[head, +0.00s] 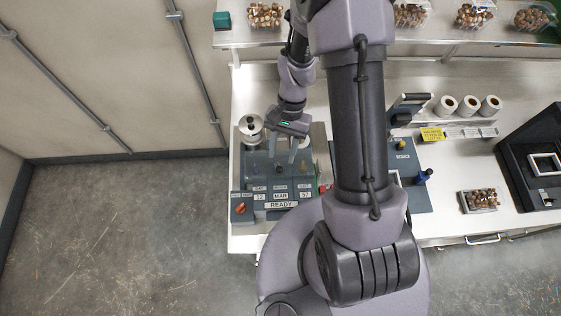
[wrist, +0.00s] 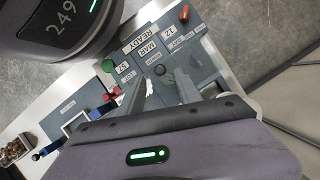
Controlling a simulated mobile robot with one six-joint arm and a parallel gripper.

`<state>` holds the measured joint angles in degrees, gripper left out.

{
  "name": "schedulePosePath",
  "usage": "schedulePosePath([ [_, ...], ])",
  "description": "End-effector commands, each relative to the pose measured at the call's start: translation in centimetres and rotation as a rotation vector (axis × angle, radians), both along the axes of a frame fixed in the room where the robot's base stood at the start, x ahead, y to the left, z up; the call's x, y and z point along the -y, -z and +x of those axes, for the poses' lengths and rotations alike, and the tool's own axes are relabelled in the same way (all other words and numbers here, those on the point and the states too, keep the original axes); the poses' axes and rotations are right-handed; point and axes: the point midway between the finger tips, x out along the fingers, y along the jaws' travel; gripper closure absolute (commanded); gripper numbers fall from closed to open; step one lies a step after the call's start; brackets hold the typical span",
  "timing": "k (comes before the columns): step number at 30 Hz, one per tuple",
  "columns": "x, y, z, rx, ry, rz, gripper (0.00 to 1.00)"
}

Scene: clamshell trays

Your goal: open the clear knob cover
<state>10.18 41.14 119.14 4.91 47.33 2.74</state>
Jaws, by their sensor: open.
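A blue-grey machine panel (head: 273,205) on the bench carries label plates and a "READY" strip. A dark round knob (head: 280,169) sits on its upper deck, and it also shows in the wrist view (wrist: 160,70). The clear cover is hard to make out against the panel; I cannot tell its edges or angle. My gripper (head: 282,153) is open above the back of the panel, fingers pointing down towards the knob area. In the wrist view, my gripper (wrist: 160,84) has a finger to either side of the knob's line of sight. Nothing shows between the fingers.
A silver round canister (head: 250,130) stands close behind the panel's left. An orange-red knob (head: 240,208) is at the front left and a green button (wrist: 107,65) beside the labels. A small tray of brown pieces (head: 479,200) and a black device (head: 535,165) stand right.

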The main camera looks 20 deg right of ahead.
Motion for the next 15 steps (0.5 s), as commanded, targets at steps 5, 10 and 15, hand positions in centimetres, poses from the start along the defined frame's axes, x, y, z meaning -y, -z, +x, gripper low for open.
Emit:
schedulePosePath([
  [5, -0.8, 2.9, -1.0, -0.002, 0.001, 0.0, 0.59],
  [10, -1.1, 4.0, -1.3, -0.001, 0.001, -0.001, 0.59],
  [15, -1.1, 4.1, -1.3, 0.0, 0.0, -0.001, 0.59],
])
